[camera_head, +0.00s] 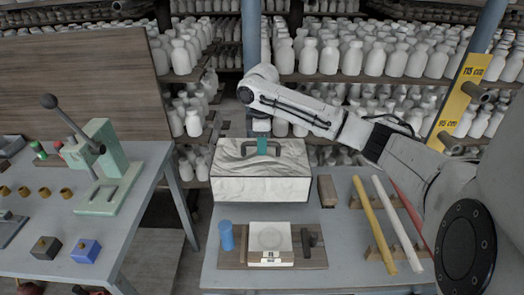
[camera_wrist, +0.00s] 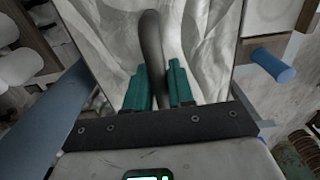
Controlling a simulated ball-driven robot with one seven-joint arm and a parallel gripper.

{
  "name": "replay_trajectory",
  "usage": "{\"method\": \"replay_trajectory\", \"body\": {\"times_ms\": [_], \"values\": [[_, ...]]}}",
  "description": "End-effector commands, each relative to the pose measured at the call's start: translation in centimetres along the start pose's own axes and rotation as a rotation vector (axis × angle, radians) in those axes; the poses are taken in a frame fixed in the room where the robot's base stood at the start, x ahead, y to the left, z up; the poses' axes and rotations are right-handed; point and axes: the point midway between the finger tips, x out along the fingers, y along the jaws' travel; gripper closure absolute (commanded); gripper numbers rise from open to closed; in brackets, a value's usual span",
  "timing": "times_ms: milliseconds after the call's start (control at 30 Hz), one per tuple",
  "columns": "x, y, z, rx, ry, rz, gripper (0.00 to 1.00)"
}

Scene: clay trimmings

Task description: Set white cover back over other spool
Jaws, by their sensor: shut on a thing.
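The white cover (camera_head: 262,188) is a box with a crumpled-looking white surface and a dark handle (camera_head: 275,145) on top. It is at the back of the grey table in the head view. My gripper (camera_head: 263,149) comes down from above and is shut on the handle. In the wrist view the green fingers (camera_wrist: 158,84) stand on both sides of the dark handle (camera_wrist: 151,45), above the white cover (camera_wrist: 205,40). I cannot tell whether the cover rests on the table or hangs just above it. No spool is clearly recognisable; anything under the cover is hidden.
A small brown block (camera_head: 327,191) is right of the cover. Yellow, white and red rods lie at the right. A second table (camera_head: 130,222) with a green press is left.

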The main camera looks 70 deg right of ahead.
Motion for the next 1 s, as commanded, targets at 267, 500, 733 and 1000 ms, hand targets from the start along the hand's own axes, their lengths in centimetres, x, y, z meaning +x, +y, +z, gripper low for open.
{"method": "replay_trajectory", "body": {"times_ms": [267, 500, 733, 1000], "values": [[2.8, -0.1, 0.1, 0.000, -0.001, 0.000, 1.00], [2.9, -0.1, 0.1, 0.000, 0.000, 0.000, 1.00], [3.1, -0.1, 0.1, 0.000, 0.000, 0.000, 0.65], [3.1, -0.1, 0.1, -0.001, -0.001, -0.001, 0.51]]}}
